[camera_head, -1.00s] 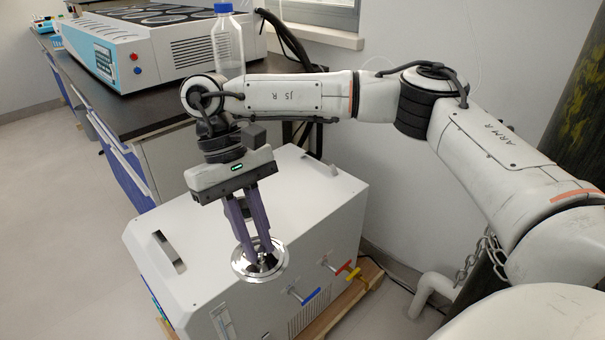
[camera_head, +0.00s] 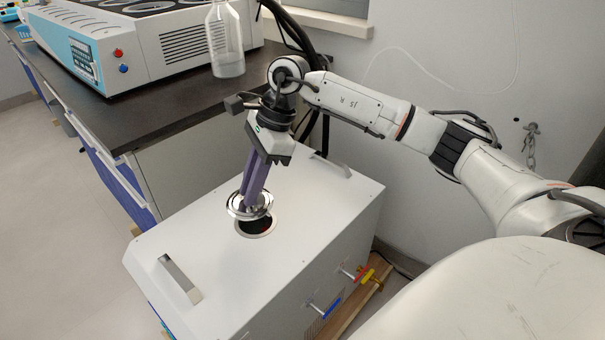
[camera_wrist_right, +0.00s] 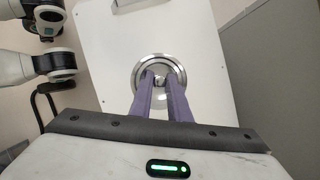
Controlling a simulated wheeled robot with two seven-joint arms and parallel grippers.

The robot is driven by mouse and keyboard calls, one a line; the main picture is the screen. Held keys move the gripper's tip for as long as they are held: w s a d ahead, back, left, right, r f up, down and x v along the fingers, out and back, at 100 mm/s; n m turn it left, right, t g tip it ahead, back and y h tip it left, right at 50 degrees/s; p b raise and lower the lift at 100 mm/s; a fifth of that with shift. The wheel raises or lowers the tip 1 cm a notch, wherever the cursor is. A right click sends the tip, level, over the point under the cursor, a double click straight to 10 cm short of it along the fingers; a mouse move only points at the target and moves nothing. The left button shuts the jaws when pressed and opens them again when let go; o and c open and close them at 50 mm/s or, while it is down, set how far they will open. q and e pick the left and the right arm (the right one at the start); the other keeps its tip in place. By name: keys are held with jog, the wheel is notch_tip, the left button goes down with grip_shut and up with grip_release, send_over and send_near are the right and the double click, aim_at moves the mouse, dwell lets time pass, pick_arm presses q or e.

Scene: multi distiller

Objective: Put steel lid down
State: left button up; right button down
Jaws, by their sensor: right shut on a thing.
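The steel lid (camera_head: 238,207) is a round shiny disc with a raised centre knob. My right gripper (camera_head: 250,205) has its purple fingers shut on the lid's knob; the same grip shows in the right wrist view (camera_wrist_right: 158,80). The lid is over the white machine's top, beside and partly over the back-left edge of a dark round opening (camera_head: 258,226) with a steel rim. The lid looks slightly tilted, and I cannot tell whether it touches the top. In the wrist view the lid (camera_wrist_right: 140,64) hides the opening. My left gripper is not in the head view.

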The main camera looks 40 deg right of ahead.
jog(key=w+d+r+m+t+h+p, duration=0.1)
jog(key=d+m+t+h, duration=0.15)
jog(key=d+m, duration=0.6)
jog(key=w+d+r+m+t+h, duration=0.1)
jog(key=w+d+m+h, duration=0.15)
jog(key=d+m, duration=0.6)
jog(key=shift+m+g+h, duration=0.3)
jog(key=shift+m+g, duration=0.05)
jog(key=shift+m, duration=0.05)
jog(key=f, duration=0.2)
jog(key=f+b, duration=0.1)
jog(key=s+f, duration=0.1)
jog(key=f, duration=0.1)
jog(key=shift+d+f, duration=0.1)
jog(key=shift+f, duration=0.7)
notch_tip(320, 180, down, 3)
jog(key=shift+f+b, duration=0.15)
jog(key=shift+b, duration=0.5)
jog(key=c, duration=1.7)
grip_release()
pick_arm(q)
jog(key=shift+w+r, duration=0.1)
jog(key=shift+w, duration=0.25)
pick_arm(e)
jog(key=shift+o, duration=0.2)
